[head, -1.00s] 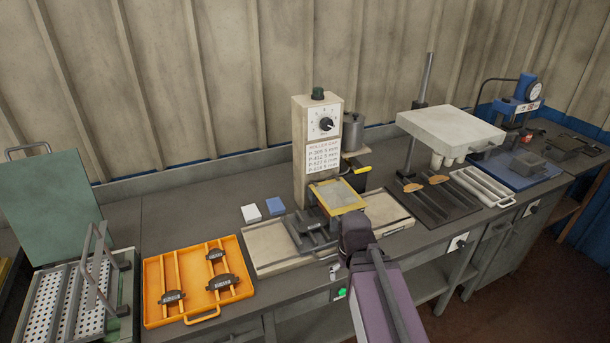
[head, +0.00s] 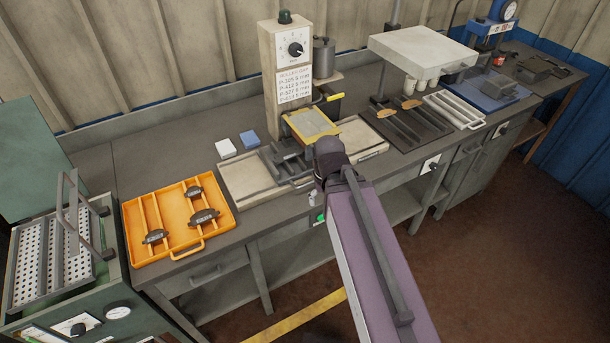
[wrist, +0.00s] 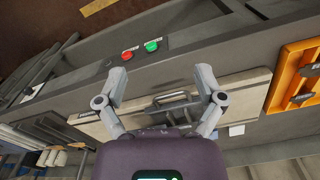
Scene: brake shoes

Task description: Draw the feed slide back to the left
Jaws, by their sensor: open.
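The feed slide (head: 288,157) is a dark grey block on a long beige bed (head: 240,186), in front of the machine column in the head view. It sits about mid-bed, just left of the yellow-framed guard (head: 311,124). In the wrist view a grey bar handle (wrist: 172,98) shows on the bed between my fingers. My gripper (wrist: 160,73) is open, its two fingers spread either side of that handle, with nothing held. I cannot tell how far above the handle they are. In the head view my arm hides most of the gripper.
An orange tray (head: 140,249) with several brake shoes stands left of the bed. White and blue blocks (head: 226,149) lie behind it. Red and green buttons (wrist: 152,46) are on the bench front. Dark trays (head: 408,131) and a beige plate on legs (head: 423,50) stand to the right.

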